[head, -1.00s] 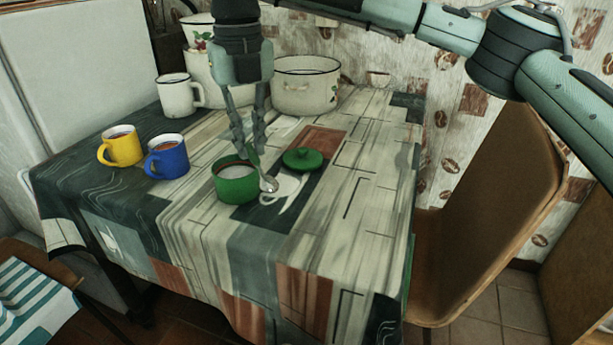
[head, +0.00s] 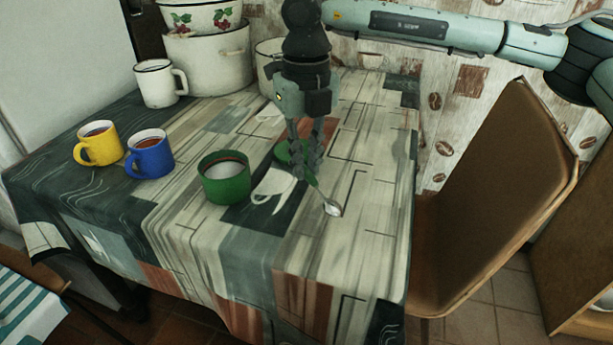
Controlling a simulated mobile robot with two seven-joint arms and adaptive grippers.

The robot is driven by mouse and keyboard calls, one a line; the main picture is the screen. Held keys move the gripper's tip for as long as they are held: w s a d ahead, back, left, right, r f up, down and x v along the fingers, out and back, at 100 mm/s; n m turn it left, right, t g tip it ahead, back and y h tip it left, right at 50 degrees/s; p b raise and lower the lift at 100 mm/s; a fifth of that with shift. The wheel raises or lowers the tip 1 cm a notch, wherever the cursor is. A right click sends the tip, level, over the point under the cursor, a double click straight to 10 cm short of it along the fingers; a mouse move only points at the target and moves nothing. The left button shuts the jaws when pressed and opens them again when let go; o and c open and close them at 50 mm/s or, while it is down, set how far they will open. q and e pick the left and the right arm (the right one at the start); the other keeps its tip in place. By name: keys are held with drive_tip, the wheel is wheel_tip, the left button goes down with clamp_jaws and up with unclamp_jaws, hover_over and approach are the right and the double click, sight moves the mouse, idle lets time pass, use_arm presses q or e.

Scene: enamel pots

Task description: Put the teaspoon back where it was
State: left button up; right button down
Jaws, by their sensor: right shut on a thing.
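The teaspoon (head: 331,207) has a silver bowl and a green handle. My right gripper (head: 308,176) is shut on its handle, and the spoon slants down to the right with its bowl low over the tablecloth; I cannot tell whether it touches the cloth. A green pot (head: 226,183) with pale contents stands open to the left of the gripper. Its green lid (head: 282,152) lies on the cloth behind the gripper, which partly hides it. My left gripper is not in view.
A blue mug (head: 150,158), a yellow mug (head: 97,146) and a white mug (head: 158,84) stand on the left. Large white enamel pots (head: 212,62) stand at the back. A chair (head: 490,200) is at the right. The table's front and right are clear.

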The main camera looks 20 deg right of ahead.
sight(306, 170)
drive_tip(key=shift+f, duration=0.3)
wheel_tip(306, 170, down, 3)
drive_tip(key=shift+f, duration=0.25)
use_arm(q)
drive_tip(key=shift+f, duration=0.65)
use_arm(e)
drive_tip(key=shift+f, duration=0.1)
drive_tip(key=c, duration=1.6)
unclamp_jaws()
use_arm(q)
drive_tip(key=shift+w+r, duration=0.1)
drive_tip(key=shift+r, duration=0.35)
use_arm(e)
drive_tip(key=shift+o, duration=0.3)
